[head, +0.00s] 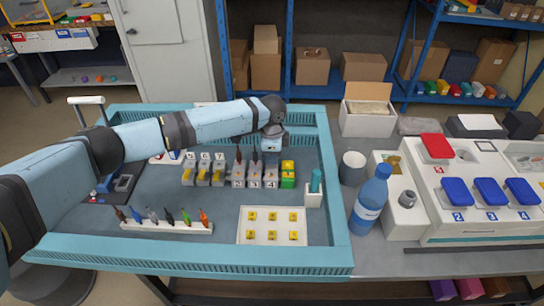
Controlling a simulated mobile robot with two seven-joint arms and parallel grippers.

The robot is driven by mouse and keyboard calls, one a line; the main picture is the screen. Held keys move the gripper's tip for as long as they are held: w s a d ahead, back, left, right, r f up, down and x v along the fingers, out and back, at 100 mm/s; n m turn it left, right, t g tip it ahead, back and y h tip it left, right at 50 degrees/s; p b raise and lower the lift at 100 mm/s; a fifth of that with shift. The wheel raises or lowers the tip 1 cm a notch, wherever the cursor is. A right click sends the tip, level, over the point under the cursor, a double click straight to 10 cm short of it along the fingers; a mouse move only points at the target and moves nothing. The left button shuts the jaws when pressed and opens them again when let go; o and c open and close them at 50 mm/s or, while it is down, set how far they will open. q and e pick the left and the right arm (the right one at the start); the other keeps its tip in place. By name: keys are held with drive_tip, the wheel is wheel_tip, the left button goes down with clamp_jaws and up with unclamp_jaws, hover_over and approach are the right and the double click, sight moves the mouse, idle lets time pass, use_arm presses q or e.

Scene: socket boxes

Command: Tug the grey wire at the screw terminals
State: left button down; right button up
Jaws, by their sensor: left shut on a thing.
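My left gripper (271,152) points down over the row of screw terminals (254,178), at the terminal on the right of the grey ones. It is shut on a thin wire there, which looks like the grey wire, though the jaws hide most of it and its colour is hard to make out. Dark brownish wires (238,160) stand upright in the neighbouring terminals. A green and yellow terminal block (288,174) sits just to the right. My right gripper is not in view.
Grey lever blocks (203,174) stand to the left. A teal-handled tool stands in a white holder (313,195).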

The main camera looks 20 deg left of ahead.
use_arm(q)
drive_tip(key=shift+r+p, duration=0.15)
drive_tip(key=shift+p, duration=0.15)
idle(0.9)
drive_tip(key=shift+p, duration=0.45)
drive_tip(key=c, duration=0.6)
unclamp_jaws()
drive_tip(key=shift+s+f, duration=0.1)
drive_tip(key=shift+f, duration=0.15)
